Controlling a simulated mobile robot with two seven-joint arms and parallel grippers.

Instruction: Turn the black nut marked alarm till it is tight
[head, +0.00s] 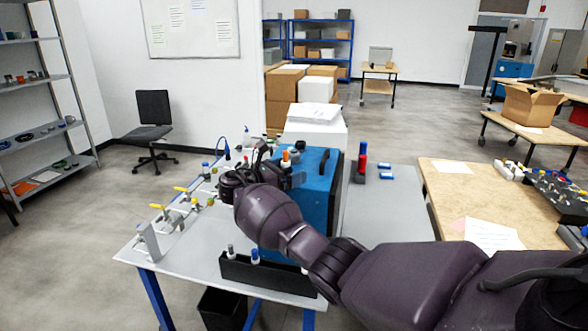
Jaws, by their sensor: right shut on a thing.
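The blue analyser box (322,190) stands on the grey table (195,248), partly hidden behind my right arm. My right gripper (283,172) is at the box's upper left side, with its fingers toward the box. It is shut on a small part there, most likely the black nut. The nut itself is hidden by the fingers and wrist, and no alarm marking can be read. An orange-topped fitting (286,157) shows just above the gripper. My left gripper is out of view.
Pipes with yellow-handled valves (182,189) run along the table's left side. A black rack (262,272) stands at the front edge. A wooden table (455,185) stands at right.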

